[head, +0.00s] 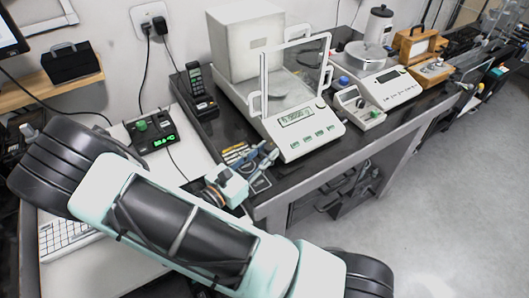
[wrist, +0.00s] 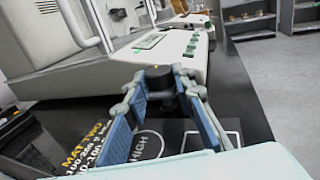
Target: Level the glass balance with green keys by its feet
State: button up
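The glass balance with green keys (head: 292,140) stands on the dark tabletop. Its glass draft shield (head: 295,75) is at the back and its lit display (head: 297,117) is in front; I cannot read the digits surely. My gripper (head: 264,163) is low at the balance's front left corner. In the wrist view, my gripper (wrist: 165,82) has its two blue-padded fingers apart, on either side of a small dark round foot (wrist: 160,97) under the body's edge. Whether the fingers touch it is unclear. The green keys (wrist: 192,46) show above right. The other feet and the level bubble cannot be made out.
A black mat with printed text (wrist: 85,145) lies under my gripper. A black handset (head: 196,85) stands left of the balance, and a small box with a green readout (head: 153,132) further left. A second balance (head: 385,87) stands right. The floor (head: 440,190) is clear at right.

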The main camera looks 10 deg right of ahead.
grip_shut()
jog(key=shift+w+a+m+g+h, duration=0.15)
jog(key=shift+m+g+h, duration=0.4)
jog(key=shift+m+g, duration=0.45)
jog(key=shift+w+m+g+h, duration=0.15)
jog(key=shift+m+g+h, duration=0.45)
jog(key=shift+g, duration=0.7)
jog(key=o, duration=0.7)
grip_release()
jog(key=shift+a, duration=0.1)
jog(key=v, duration=1.2)
